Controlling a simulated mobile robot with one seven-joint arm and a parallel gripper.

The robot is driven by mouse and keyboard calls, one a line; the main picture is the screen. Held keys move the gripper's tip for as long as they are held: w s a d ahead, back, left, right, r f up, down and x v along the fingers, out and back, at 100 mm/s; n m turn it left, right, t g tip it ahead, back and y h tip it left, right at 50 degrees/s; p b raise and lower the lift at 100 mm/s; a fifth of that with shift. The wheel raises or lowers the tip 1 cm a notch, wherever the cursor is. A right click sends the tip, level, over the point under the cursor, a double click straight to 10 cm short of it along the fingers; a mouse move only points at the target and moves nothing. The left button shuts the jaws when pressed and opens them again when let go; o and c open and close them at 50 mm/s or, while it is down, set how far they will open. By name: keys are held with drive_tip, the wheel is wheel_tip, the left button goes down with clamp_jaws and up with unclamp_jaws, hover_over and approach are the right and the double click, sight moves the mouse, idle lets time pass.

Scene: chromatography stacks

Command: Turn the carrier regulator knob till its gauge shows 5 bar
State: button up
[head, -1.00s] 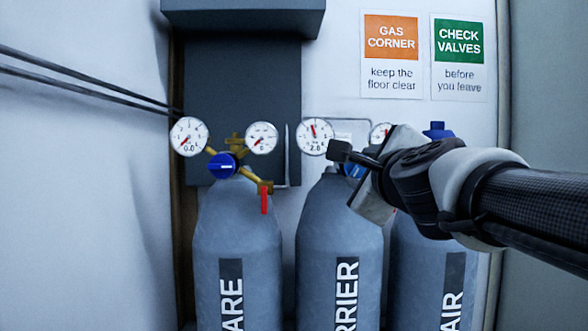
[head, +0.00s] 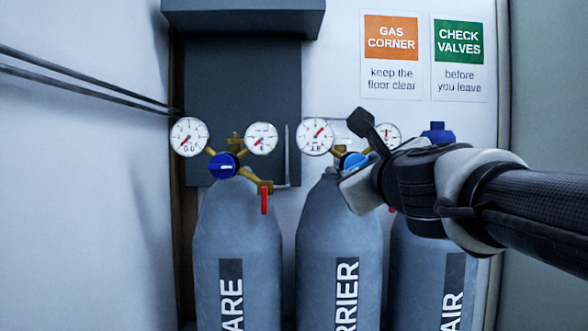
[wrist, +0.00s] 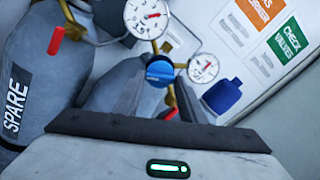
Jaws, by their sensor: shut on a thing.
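The carrier regulator knob (head: 353,160) is blue and sits above the middle cylinder (head: 335,235), marked "RRIER" in the visible part. My gripper (head: 352,177) is shut on it from the right and hides part of it. In the wrist view the knob (wrist: 159,70) shows beyond a dark pad edge. The carrier gauge (head: 316,136), left of the knob, has its red needle pointing up and right; I cannot read its digits. It also shows in the wrist view (wrist: 147,17). A second carrier gauge (head: 386,136) is partly behind my arm.
The spare cylinder (head: 232,215) stands left, with its own blue knob (head: 223,165), two gauges and a red lever (head: 264,200). The air cylinder (head: 440,260) stands right, with a blue cap (head: 437,132). Wall signs hang above.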

drive_tip(key=o, duration=1.1)
drive_tip(key=shift+c, duration=0.2)
drive_tip(key=s+p, duration=1)
drive_tip(key=s, duration=0.7)
drive_tip(key=shift+s, duration=0.2)
